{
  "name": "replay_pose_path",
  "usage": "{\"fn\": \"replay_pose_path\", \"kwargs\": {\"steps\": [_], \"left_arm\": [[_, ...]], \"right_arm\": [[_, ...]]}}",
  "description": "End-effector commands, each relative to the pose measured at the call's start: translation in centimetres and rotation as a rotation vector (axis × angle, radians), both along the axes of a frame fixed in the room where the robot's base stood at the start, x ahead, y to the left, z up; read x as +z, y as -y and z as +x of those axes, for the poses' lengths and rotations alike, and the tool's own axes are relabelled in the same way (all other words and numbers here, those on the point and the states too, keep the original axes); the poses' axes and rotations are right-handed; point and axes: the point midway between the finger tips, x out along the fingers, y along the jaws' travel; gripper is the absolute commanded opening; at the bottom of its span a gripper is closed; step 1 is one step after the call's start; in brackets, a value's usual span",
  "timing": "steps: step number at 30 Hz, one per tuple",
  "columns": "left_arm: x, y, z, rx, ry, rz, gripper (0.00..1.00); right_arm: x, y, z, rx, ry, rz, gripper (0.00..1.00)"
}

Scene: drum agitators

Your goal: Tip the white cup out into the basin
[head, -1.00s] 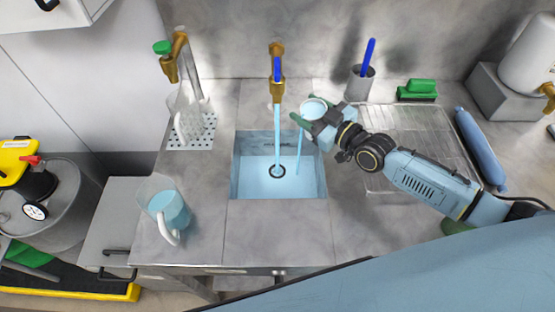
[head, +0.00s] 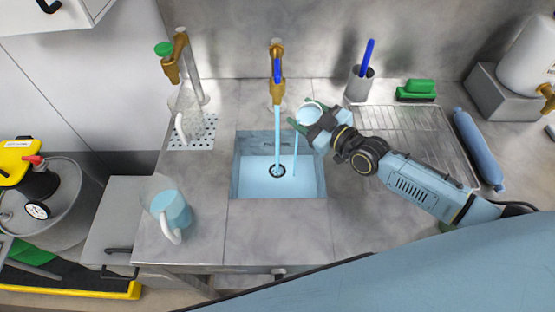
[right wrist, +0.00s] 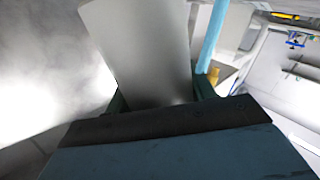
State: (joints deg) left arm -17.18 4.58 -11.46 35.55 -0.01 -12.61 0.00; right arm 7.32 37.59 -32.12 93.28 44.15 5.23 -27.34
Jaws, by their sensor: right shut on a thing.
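My right gripper (head: 315,121) is shut on the white cup (head: 309,115) at the basin's right back edge. The cup is tilted toward the basin, and a thin blue stream falls from it into the basin (head: 312,148). In the right wrist view the cup (right wrist: 140,45) fills the space between the fingers as a pale wall; its inside is hidden there. The basin is set in the grey counter, with blue water around a dark drain. A brass tap (head: 277,88) with a blue lever runs a wide stream into it. My left gripper is not in view.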

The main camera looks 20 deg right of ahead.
Motion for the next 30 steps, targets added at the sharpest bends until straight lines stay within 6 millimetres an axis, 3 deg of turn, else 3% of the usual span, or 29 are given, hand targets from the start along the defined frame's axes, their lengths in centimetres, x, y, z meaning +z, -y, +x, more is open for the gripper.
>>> {"fn": "replay_pose_path", "kwargs": {"steps": [30], "left_arm": [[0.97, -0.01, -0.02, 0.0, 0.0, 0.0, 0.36]], "right_arm": [[-0.59, -1.0, -0.24, -0.001, 0.033, -0.106, 0.33]]}}
